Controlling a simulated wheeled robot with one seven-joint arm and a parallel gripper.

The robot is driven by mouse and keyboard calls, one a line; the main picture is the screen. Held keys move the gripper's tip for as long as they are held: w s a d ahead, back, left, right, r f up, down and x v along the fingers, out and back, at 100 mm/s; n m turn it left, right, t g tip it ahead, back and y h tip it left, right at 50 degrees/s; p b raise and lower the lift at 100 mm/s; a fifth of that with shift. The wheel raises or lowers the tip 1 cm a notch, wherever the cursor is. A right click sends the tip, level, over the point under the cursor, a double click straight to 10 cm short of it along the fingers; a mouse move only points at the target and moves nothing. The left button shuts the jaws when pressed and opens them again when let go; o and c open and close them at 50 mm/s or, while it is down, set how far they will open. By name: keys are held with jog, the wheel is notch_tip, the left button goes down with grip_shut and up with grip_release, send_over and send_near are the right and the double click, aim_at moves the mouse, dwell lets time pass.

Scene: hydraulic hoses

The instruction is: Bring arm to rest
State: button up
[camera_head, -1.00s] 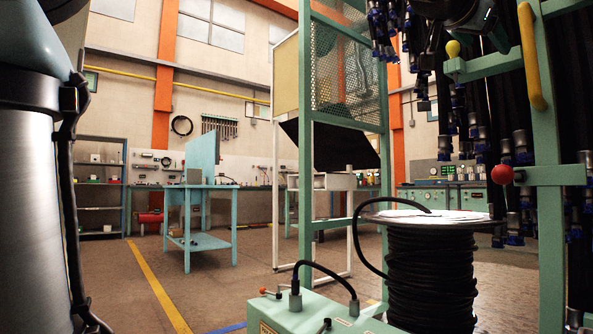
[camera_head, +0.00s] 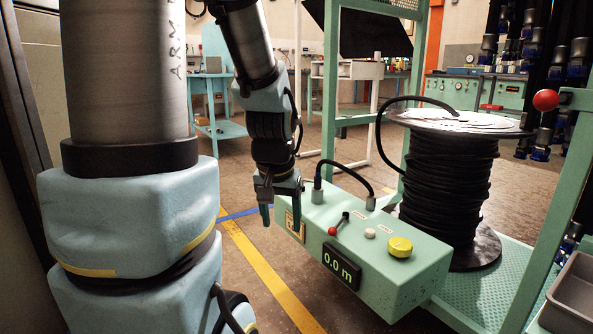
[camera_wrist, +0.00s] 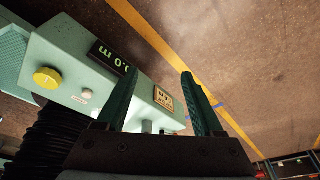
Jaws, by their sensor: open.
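My gripper (camera_head: 281,214) hangs at the end of my folded arm, pointing down, just left of the green control box. In the wrist view its two dark green fingers (camera_wrist: 160,98) stand wide apart with nothing between them. The box (camera_head: 352,235) has a display reading 0.0 m, a yellow knob (camera_head: 399,247) and a small red-tipped lever (camera_head: 337,225). The box also shows in the wrist view (camera_wrist: 62,55), beyond the left finger. In the head view the fingers are close to the box's left end; I cannot tell whether they touch it.
A black hose reel (camera_head: 447,185) stands behind the box on a green platform. A green post (camera_head: 560,190) with a red ball knob (camera_head: 546,100) rises at the right, above a grey bin (camera_head: 578,290). The floor left of the box is open, with a yellow line (camera_head: 270,275).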

jog(key=s+a+f+n+g, duration=0.1)
jog(key=s+a+f, duration=0.1)
jog(key=s+a, duration=0.15)
notch_tip(320, 180, up, 38)
jog(key=s+p, duration=0.1)
jog(key=p, duration=3.7)
jog(key=shift+f+n+g, duration=0.25)
jog(key=shift+n+g, duration=0.05)
